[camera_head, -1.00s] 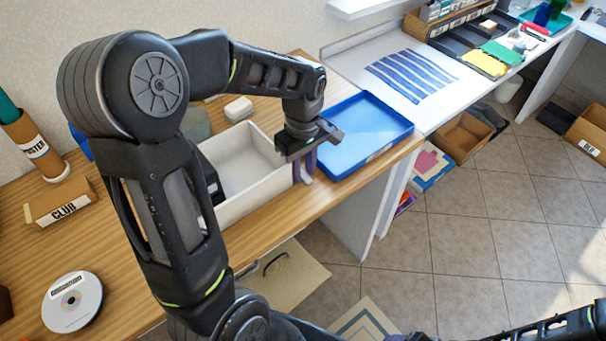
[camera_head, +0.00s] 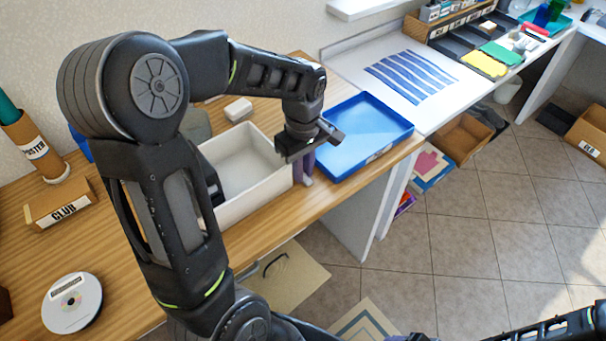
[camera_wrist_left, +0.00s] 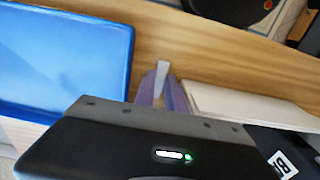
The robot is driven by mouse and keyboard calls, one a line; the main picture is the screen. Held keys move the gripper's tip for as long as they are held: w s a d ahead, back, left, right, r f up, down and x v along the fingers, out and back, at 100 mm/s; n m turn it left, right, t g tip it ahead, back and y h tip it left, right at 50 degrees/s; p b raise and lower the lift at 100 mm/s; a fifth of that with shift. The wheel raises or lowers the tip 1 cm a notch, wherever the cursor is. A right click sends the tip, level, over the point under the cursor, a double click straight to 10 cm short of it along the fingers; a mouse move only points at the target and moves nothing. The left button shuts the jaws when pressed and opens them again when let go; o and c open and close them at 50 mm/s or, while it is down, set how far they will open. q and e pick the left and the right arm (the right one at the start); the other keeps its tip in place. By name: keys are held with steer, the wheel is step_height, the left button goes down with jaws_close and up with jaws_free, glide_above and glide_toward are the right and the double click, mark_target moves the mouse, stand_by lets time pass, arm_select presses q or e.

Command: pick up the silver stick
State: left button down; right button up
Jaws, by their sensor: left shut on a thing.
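In the head view my left gripper (camera_head: 304,168) points down between the white box and the blue tray, with its purple fingers close together. In the left wrist view the purple fingers (camera_wrist_left: 163,92) are shut on the silver stick (camera_wrist_left: 161,72), a small light grey piece whose end shows between the fingertips. The rest of the stick is hidden by the fingers and the gripper body. I cannot tell whether the stick is clear of the wooden table. My right gripper is not in view; only part of my right arm shows at the lower right.
The white box (camera_head: 245,207) stands left of the gripper and the blue tray (camera_head: 365,128) right of it, both close. The wooden table (camera_head: 345,186) is bare in front. A disc stack (camera_head: 72,300) and a CLUB box (camera_head: 62,204) stand at the left.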

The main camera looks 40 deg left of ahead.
arm_select(q)
step_height(320, 180, up, 10)
stand_by(0.6)
steer(key=shift+a+f, duration=0.1)
stand_by(0.4)
